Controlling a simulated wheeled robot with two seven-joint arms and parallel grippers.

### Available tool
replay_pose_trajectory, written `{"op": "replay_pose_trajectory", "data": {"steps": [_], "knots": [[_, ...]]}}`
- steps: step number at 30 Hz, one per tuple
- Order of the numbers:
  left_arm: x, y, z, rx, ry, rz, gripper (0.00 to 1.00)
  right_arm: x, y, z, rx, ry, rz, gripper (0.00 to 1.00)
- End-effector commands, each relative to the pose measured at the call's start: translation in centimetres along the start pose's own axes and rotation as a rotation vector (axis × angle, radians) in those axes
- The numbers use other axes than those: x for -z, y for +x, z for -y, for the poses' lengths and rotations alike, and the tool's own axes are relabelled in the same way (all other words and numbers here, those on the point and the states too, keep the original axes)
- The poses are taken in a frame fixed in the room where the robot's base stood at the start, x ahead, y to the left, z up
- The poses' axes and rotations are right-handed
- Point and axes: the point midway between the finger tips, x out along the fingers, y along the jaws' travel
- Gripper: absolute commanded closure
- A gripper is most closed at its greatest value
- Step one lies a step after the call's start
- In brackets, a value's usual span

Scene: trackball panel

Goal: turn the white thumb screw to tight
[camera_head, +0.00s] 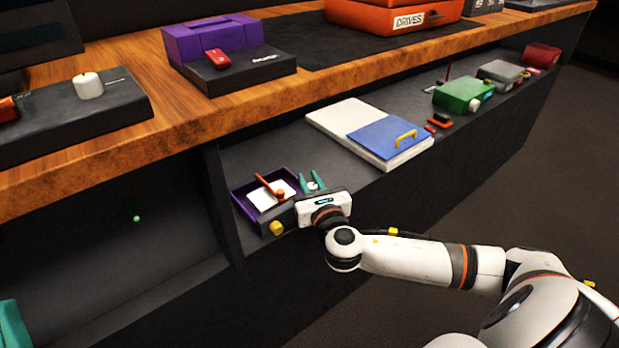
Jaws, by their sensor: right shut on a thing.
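My right gripper (312,181) reaches over the lower counter from the right, with its two teal fingers pointing away from me. It is shut on a small white thing (313,186) low between the fingers, too small and covered to identify surely. A white round knob (88,85) stands upright on a dark panel (120,100) at the upper left, far from my right gripper. It looks like a white thumb screw; whether it is loose or tight I cannot tell. My left gripper is not in view.
A purple tray (241,196) with a white card and an orange stick sits beside my right gripper. A white board with a blue cover (385,137) lies behind. A green box (462,93) stands farther right. A purple block (212,40) stands on the wooden bench (190,122).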

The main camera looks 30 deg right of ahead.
Motion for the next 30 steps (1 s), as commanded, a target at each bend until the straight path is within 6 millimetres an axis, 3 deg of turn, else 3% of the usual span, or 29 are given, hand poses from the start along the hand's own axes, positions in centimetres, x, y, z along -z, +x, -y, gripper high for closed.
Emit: {"op": "replay_pose_trajectory", "data": {"steps": [17, 18, 21, 30], "knots": [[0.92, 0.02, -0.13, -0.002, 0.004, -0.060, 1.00, -0.13, -0.01, 0.00, -0.011, 0.000, 0.002, 1.00], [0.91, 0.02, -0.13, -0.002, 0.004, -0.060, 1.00, -0.13, -0.01, 0.00, -0.011, 0.000, 0.002, 0.72], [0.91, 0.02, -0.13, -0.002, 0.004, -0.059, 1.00, -0.11, -0.01, -0.01, -0.012, 0.000, 0.002, 0.57], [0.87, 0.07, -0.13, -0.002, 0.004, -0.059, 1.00, -0.03, -0.08, -0.02, -0.012, 0.000, 0.001, 0.57]]}}
